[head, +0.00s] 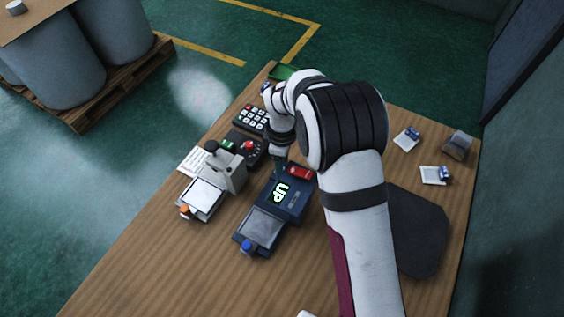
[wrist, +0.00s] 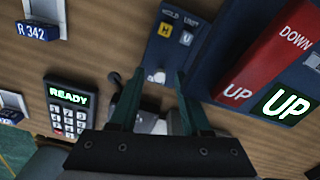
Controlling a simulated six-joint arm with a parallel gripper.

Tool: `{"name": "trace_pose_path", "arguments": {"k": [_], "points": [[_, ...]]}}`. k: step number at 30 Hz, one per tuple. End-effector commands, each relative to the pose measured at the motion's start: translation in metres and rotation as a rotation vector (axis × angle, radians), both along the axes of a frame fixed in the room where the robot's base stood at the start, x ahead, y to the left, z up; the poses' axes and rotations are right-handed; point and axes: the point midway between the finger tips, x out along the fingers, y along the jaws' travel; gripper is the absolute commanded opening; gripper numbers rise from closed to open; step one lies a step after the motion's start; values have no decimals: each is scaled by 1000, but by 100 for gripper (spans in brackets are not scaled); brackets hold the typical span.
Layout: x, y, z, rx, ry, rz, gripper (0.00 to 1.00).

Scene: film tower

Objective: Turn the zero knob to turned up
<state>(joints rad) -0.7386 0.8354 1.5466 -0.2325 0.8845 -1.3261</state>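No knob carries a readable "zero" label. In the head view a blue knob (head: 247,246) is at the front of the dark blue device (head: 291,208), an orange knob (head: 184,211) is on the grey device (head: 235,174), and a red knob (head: 249,146) is on a black box. The blue device's lit display reads UP in the wrist view (wrist: 286,104). A red rocker (wrist: 262,58) there is marked DOWN and UP. My gripper (wrist: 157,75) is open, with green fingers apart, near the HOLD and UNIT buttons.
A keypad (head: 251,118) showing READY in the wrist view (wrist: 68,99) stands at the back. Small labelled blocks (head: 407,139) and a dark mat (head: 418,230) lie on the right. The wooden table (head: 140,270) is clear at the front left.

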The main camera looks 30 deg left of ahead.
Motion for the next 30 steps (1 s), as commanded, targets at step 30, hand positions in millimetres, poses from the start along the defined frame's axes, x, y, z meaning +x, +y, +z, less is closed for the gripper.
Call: {"name": "trace_pose_path", "arguments": {"k": [30], "points": [[0,0,1,0,0,-212,0]]}}
